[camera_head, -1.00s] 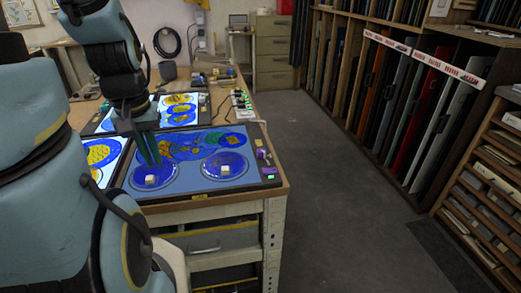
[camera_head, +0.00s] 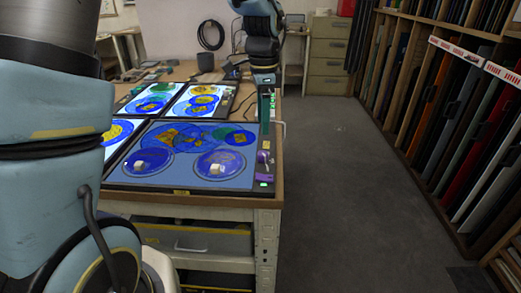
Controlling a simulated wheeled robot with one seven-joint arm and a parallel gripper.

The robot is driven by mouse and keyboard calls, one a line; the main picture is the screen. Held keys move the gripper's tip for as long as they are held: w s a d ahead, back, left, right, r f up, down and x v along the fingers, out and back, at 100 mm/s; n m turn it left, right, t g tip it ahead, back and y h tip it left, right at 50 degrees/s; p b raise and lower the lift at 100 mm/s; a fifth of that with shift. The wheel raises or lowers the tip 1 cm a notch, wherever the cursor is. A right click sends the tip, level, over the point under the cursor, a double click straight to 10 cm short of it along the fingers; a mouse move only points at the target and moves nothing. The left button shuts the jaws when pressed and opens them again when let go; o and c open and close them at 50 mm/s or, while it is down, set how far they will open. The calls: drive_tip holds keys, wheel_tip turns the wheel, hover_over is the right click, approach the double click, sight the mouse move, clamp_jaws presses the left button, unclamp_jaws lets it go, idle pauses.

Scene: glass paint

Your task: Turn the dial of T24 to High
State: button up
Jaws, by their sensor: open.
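The nearest lit panel (camera_head: 125,182) lies flat at the table's front right, with a dark control strip down its right side. A small purple dial (camera_head: 262,157) sits on that strip, above a purple tag and a lit green spot (camera_head: 264,184). I cannot read the panel's number or the dial's setting. My gripper (camera_head: 266,130) points down over the upper part of the strip, its green fingers just beyond the dial and seen nearly edge-on. It is open and holds nothing. I cannot tell whether the fingers touch anything.
Round blue glass discs with pale blocks (camera_head: 218,168) lie on the nearest panel. Other lit panels (camera_head: 205,101) lie behind and to the left. Tools lie at the table's back. A rack of coloured sheets (camera_head: 470,110) stands right, across clear floor.

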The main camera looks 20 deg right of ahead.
sight(263, 153)
wheel_tip(263, 153, down, 10)
drive_tip(key=shift+r+p, duration=0.1)
drive_tip(key=shift+p, duration=0.9)
drive_tip(key=shift+c, duration=0.3)
clamp_jaws()
